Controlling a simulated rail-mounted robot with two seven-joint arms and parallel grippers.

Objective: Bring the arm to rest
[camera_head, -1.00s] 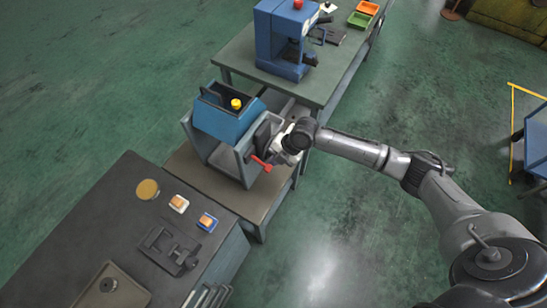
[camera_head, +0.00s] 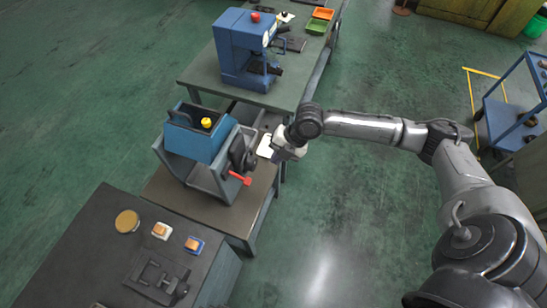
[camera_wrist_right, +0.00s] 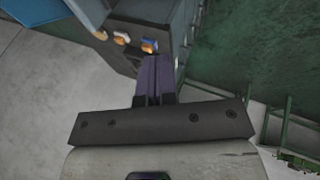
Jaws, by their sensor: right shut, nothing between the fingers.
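My right arm reaches in from the right in the head view. Its gripper (camera_head: 282,152) hangs beside the blue machine (camera_head: 203,140) with the yellow knob, to the right of its red handle (camera_head: 240,178) and apart from it. In the right wrist view the dark fingers (camera_wrist_right: 155,100) are pressed together with nothing between them. My left gripper is not in view.
A larger blue machine (camera_head: 246,50) stands on the back bench, with green (camera_head: 317,27) and orange (camera_head: 323,13) trays behind it. A dark bench (camera_head: 75,235) is at the lower left. A blue cart (camera_head: 515,115) stands at right. Open green floor lies between.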

